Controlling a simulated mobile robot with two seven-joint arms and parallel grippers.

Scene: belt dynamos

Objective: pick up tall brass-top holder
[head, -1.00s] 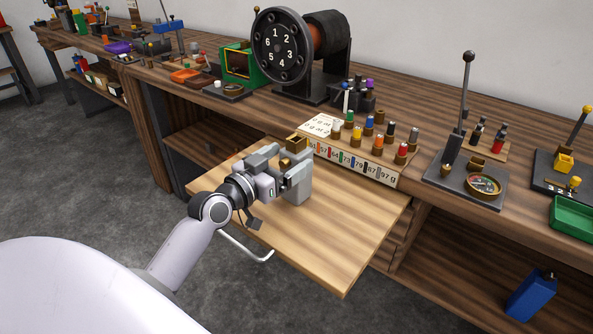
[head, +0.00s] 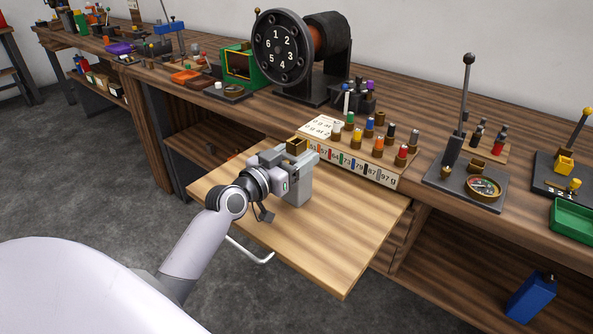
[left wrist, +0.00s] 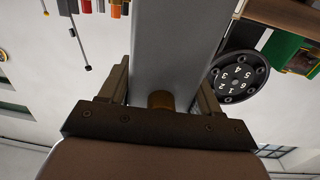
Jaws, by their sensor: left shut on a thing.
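The tall holder (head: 299,187) is a grey upright block with a square brass top (head: 297,146). It appears to stand on the pulled-out wooden board (head: 330,245), though its contact with the board is hard to tell. My left gripper (head: 293,164) is shut on the holder's upper part, just below the brass top. In the left wrist view the grey body (left wrist: 175,45) fills the space between the two fingers, with a small brass piece (left wrist: 160,99) near the palm. My right gripper is not in view.
A rack of coloured pegs with a numbered strip (head: 355,163) stands behind the board. A black dial machine (head: 280,50) is at the back. A lever plate with a round gauge (head: 484,186) is to the right. The board's front is clear.

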